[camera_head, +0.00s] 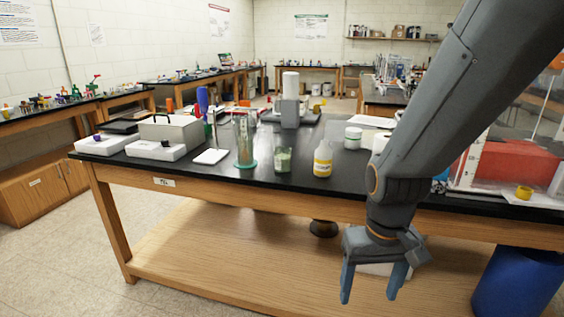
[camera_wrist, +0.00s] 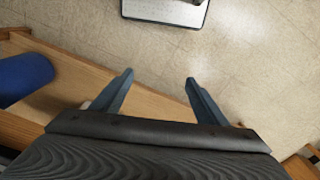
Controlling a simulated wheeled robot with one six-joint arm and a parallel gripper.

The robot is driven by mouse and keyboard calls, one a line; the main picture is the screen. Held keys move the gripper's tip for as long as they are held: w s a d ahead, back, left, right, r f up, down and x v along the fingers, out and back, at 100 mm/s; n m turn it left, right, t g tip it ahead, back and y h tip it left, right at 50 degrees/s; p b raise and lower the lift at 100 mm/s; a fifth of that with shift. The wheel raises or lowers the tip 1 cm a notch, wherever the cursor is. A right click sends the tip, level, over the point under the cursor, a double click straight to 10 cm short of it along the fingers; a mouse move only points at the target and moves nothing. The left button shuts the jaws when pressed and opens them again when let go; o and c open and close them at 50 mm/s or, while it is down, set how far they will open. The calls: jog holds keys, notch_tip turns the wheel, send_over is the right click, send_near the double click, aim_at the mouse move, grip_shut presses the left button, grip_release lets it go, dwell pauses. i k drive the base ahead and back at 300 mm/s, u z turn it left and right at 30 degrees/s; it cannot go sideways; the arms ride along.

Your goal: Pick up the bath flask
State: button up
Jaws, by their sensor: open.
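I cannot pick out the bath flask for certain in either view. On the black bench top in the head view stand a clear vessel with greenish contents (camera_head: 283,159), a bottle with yellow contents (camera_head: 322,160) and a tall clear cylinder on a green base (camera_head: 245,145). A grey box with a dark handle (camera_head: 172,133) stands to their left. My gripper (camera_head: 368,298) hangs in front of the bench, below the level of its top, pointing down. Its fingers are apart and empty. In the wrist view the open gripper (camera_wrist: 159,76) has nothing between its fingers.
The black bench (camera_head: 230,178) has a wooden lower shelf (camera_head: 220,240). A blue bin (camera_head: 515,285) stands at the lower right and also shows in the wrist view (camera_wrist: 24,78). A white-lidded jar (camera_head: 352,138) stands behind the yellow bottle. Open floor (camera_head: 60,260) lies at left.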

aim_at(283, 155)
jog(key=u, duration=1.55)
jog(key=i, duration=1.7)
jog(key=z, duration=2.7)
